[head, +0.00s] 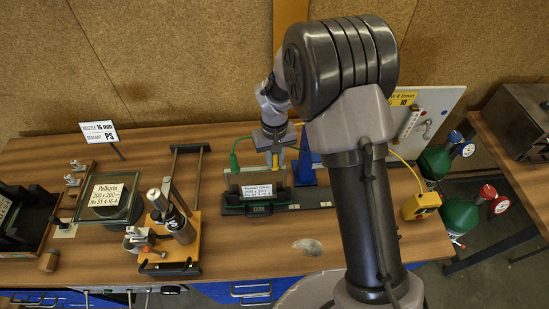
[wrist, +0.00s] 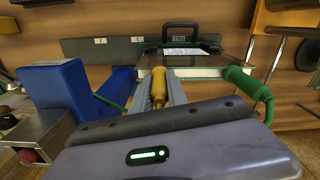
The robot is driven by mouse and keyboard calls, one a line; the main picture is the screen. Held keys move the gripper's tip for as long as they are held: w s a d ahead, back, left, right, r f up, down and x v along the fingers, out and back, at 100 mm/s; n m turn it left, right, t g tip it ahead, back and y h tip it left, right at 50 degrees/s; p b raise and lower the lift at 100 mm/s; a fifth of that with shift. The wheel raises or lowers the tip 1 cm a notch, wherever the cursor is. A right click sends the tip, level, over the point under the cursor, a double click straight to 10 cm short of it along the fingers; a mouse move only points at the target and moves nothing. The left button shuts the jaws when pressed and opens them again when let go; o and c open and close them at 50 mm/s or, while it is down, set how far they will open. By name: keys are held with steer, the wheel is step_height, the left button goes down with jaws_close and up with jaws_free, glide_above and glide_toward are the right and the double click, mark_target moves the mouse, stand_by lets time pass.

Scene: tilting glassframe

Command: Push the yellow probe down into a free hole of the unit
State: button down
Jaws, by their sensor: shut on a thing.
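My gripper (head: 274,152) is over the unit's right part, pointing down. It is shut on the yellow probe (wrist: 158,86), which also shows in the head view (head: 275,160). The probe's tip and the hole below it are hidden, so I cannot tell whether it is in.
A blue holder (head: 306,165) stands close to the right of my gripper. A yellow box (head: 420,206) sits at the table's right edge. A clamp fixture (head: 177,225) and a labelled glass plate (head: 107,195) are at the left. The table front is mostly clear.

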steer(key=c, duration=1.2)
jaws_free()
steer(key=shift+c, duration=0.2)
step_height(320, 180, up, 17)
steer(key=p, duration=0.1)
steer(key=shift+r+p, duration=0.2)
steer(key=shift+p, duration=0.1)
steer(key=s+d+f+m+t+b, duration=0.2)
steer(key=s+f+b, duration=0.3)
steer(key=s+b, duration=0.3)
steer(key=s+d+f+m+t+y+b, duration=0.1)
steer(key=s+d+f+m+t+b, duration=0.1)
steer(key=s+f+b, duration=0.3)
steer(key=s+d+f+m+t+y+b, duration=0.1)
steer(key=s+f+b, duration=0.4)
steer(key=s+b, duration=0.6)
steer(key=shift+s+d+f+m+t+b, duration=0.2)
steer(key=shift+d+f+m+t+b, duration=0.2)
steer(key=shift+d+m+b, duration=0.45)
